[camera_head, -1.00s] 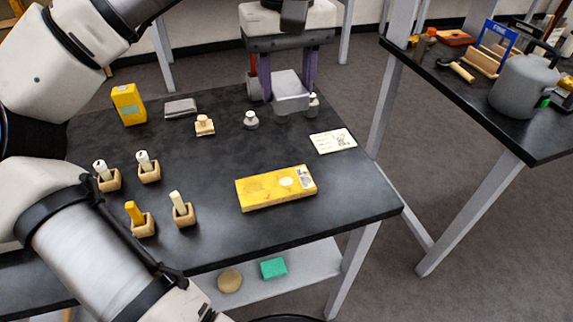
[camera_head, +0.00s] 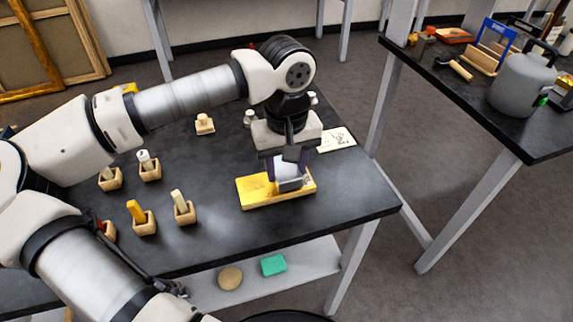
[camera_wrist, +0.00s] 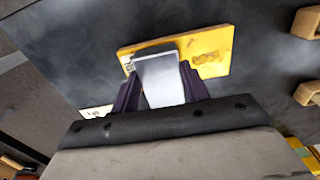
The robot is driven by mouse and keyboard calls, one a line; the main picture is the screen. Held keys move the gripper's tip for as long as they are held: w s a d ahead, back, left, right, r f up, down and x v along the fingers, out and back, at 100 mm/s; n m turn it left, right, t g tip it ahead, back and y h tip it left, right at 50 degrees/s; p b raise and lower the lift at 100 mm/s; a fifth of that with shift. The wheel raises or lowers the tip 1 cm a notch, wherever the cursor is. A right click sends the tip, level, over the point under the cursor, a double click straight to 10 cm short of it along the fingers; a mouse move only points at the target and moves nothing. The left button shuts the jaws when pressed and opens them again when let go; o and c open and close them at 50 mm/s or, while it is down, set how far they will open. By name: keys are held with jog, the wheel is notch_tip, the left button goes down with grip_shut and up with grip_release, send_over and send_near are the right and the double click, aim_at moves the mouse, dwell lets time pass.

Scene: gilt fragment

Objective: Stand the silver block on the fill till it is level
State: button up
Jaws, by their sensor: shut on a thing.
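The silver block (camera_head: 290,184) is between the fingers of my gripper (camera_head: 287,166), which is shut on it. It is over the right part of the yellow gilt fragment (camera_head: 255,193) on the dark bench. The block also shows in the wrist view (camera_wrist: 161,82), with a finger on each side and the fragment (camera_wrist: 213,48) beyond it. The white fill is hidden behind the block and gripper. I cannot tell whether the block touches the fragment or how level it is.
A white card (camera_head: 337,139) lies behind the fragment on the right. Several small wooden holders with sticks, one with a yellow stick (camera_head: 136,210), stand to the left. A wooden-based piece (camera_head: 204,124) stands farther back. The bench's front right corner is clear.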

aim_at(287, 170)
jog(key=shift+f, duration=0.25)
jog(key=shift+f, duration=0.2)
jog(key=o, duration=1.2)
jog(key=shift+r, duration=0.1)
jog(key=shift+r, duration=0.1)
notch_tip(287, 170, up, 12)
jog(key=shift+r, duration=0.1)
dwell(2.2)
